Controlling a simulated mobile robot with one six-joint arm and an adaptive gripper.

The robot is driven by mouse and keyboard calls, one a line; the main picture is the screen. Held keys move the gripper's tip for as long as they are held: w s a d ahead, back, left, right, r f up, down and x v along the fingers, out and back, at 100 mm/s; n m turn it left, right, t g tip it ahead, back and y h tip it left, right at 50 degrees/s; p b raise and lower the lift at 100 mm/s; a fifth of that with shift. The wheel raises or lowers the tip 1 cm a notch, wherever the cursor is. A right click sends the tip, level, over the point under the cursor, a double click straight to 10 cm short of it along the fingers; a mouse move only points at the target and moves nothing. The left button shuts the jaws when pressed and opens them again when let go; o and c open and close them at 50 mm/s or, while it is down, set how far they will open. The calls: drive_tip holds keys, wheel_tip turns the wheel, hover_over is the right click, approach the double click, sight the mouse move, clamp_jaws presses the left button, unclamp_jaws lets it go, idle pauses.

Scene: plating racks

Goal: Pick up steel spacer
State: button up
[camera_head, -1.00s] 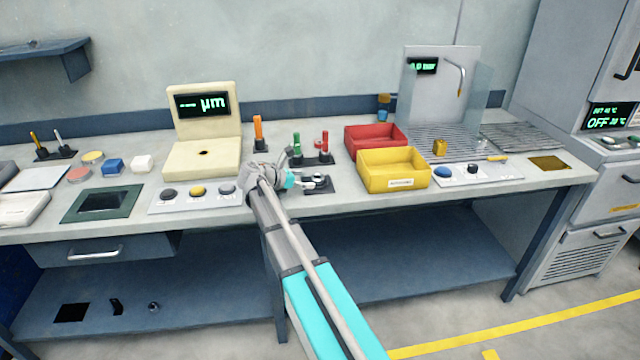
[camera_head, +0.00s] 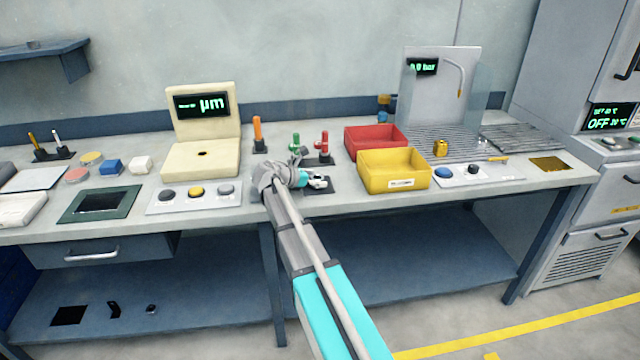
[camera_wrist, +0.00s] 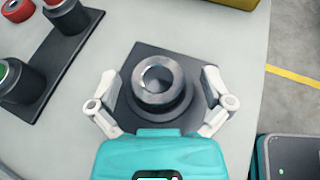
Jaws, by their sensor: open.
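The steel spacer (camera_wrist: 160,98), a shiny grey ring with a round hole, sits upright on a dark round post with a square dark base plate (camera_wrist: 150,51) in the wrist view. My gripper (camera_wrist: 160,76) is open, with one pale finger on each side of the spacer and a visible gap to each. In the head view my gripper (camera_head: 317,181) is low over the dark base plate near the table's front edge. I cannot make out the spacer there, as the gripper covers it.
Left of the spacer in the wrist view is a dark rack (camera_wrist: 62,55) with red- and green-topped pieces. A yellow bin (camera_head: 393,178) stands close on the right, with a red bin (camera_head: 366,136) behind it. A button panel (camera_head: 160,208) lies to the left.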

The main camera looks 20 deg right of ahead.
drive_tip(key=shift+c, duration=0.3)
clamp_jaws()
idle(0.6)
drive_tip(key=shift+d+r, duration=0.1)
drive_tip(key=shift+r, duration=0.05)
wheel_tip(320, 180, up, 3)
drive_tip(key=p, duration=0.3)
drive_tip(key=shift+f, duration=0.2)
drive_tip(key=s+a+r+p, duration=0.3)
drive_tip(key=s+r+p, duration=0.7)
drive_tip(key=s, duration=0.3)
drive_tip(key=shift+s, duration=0.3)
drive_tip(key=shift+a, duration=0.1)
